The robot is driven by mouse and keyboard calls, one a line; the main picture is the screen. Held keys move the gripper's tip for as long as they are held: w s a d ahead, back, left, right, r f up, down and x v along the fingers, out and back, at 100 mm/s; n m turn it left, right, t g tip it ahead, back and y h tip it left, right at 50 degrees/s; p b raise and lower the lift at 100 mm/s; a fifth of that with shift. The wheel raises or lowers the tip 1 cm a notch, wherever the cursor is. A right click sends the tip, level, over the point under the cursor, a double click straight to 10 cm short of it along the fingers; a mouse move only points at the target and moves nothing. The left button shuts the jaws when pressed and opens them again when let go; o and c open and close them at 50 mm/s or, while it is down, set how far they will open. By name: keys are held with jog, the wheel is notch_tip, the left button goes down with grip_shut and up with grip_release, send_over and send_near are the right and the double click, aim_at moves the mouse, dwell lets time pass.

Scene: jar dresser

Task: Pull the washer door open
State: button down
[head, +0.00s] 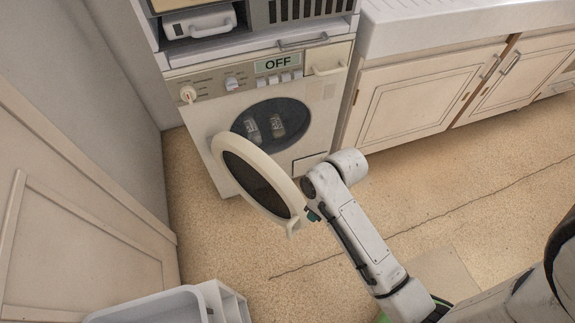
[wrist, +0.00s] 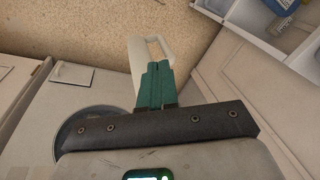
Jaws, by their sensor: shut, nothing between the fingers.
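The washer (head: 210,130) stands against the back wall with its round door (head: 226,140) swung wide open to the left. Two clear jars (head: 265,127) show inside the dark drum opening. The door's handle (head: 292,229) is at its near lower edge. My gripper (head: 313,215) is beside the door's right edge, close to the handle; its tip is partly hidden by the arm. In the wrist view my teal fingers (wrist: 157,84) are shut with nothing between them. A pale loop, apparently the handle (wrist: 158,46), shows just beyond them; contact cannot be told.
A white open container (head: 160,306) is on the floor at the bottom left. A panelled door or cabinet (head: 75,225) stands on the left. Cream cabinets (head: 420,95) under a white counter run to the right. The speckled floor between is mostly clear.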

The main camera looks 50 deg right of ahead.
jog(key=w+d+r+t+y+p, duration=0.2)
jog(key=w+d+r+p, duration=0.1)
jog(key=d+r+p, duration=0.4)
jog(key=w+d+r+t+y+p, duration=0.1)
jog(key=w+d+r+p, duration=0.25)
jog(key=d, duration=0.45)
jog(key=w+a+f+p, duration=0.2)
jog(key=w+a+f, duration=0.2)
jog(key=a+f, duration=0.4)
jog(key=shift+a+f+n, duration=0.2)
jog(key=shift+a+n, duration=0.05)
jog(key=shift+n, duration=0.15)
jog(key=shift+w, duration=0.1)
